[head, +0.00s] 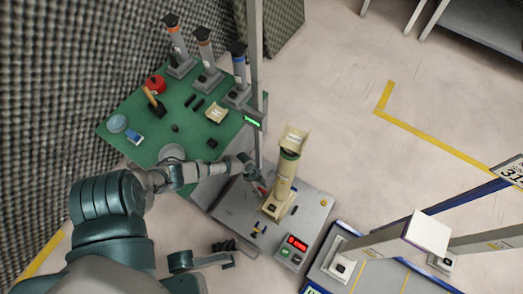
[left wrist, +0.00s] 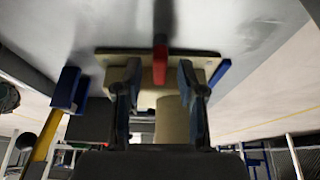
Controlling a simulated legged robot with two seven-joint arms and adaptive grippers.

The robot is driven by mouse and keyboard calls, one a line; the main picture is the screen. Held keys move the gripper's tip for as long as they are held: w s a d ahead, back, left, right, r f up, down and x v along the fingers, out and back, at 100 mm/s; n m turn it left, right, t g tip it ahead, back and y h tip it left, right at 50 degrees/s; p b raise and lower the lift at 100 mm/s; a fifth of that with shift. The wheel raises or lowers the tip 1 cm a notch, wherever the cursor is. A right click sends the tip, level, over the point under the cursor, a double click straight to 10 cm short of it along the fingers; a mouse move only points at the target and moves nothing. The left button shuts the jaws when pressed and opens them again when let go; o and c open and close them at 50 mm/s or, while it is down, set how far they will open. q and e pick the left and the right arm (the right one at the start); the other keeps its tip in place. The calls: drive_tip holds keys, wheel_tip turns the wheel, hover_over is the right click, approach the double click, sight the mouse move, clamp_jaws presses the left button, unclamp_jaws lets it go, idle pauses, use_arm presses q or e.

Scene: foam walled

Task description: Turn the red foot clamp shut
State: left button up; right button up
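The red foot clamp (left wrist: 160,62) shows as a red lever on the tan base plate in the left wrist view. In the head view a small red part (head: 262,190) shows at the left foot of the cream column (head: 286,172), which stands upright on the grey bench (head: 236,206). My left gripper (left wrist: 157,85) is open, with one finger on each side of the red lever; I see no contact. In the head view my left gripper (head: 256,180) is beside the column's foot, its fingertips hard to make out. My right gripper cannot be made out clearly; a dark piece at the lower middle may belong to it.
A green table (head: 205,128) at the left holds several capped posts, a red round item (head: 155,84) and a hammer (head: 154,102). A thin grey upright (head: 255,60) stands close behind my left gripper. A box with a red display (head: 296,244) sits at the bench front.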

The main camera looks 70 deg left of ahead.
use_arm(q)
drive_tip(key=v, duration=0.7)
idle(0.3)
